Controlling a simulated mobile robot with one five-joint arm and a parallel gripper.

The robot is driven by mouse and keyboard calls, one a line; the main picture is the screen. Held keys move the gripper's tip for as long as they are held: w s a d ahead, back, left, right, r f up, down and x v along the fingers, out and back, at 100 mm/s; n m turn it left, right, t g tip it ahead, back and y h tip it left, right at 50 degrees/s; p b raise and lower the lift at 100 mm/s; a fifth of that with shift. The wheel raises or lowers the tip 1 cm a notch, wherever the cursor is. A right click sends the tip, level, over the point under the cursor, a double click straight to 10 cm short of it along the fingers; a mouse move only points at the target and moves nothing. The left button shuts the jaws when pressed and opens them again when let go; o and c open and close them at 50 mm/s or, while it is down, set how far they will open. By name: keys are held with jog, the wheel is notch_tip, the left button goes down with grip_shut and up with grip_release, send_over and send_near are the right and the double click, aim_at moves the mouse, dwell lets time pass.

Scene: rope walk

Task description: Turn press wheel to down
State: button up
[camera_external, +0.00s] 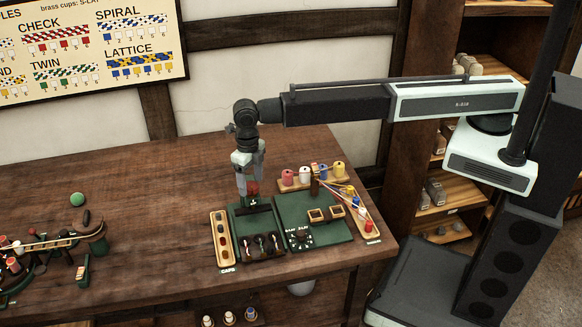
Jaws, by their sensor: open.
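My gripper (250,186) hangs pointing down over the left part of the green work boards. A small red round part (253,188) shows between or just behind its fingers, on top of a dark green stand. This may be the press wheel; the fingers hide much of it, and its turn position cannot be read. The jaws are open. Whether the fingers touch the red part cannot be told.
A wooden strip of caps (221,240) lies left of the boards. A spool rack (310,180) stands behind, with a slanted strip (363,219) at right. A green ball (77,199) and a braiding device (88,238) are far left. The table's middle is clear.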

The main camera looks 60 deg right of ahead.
jog(key=shift+f, duration=0.55)
jog(key=shift+r, duration=0.15)
jog(key=c, duration=1.4)
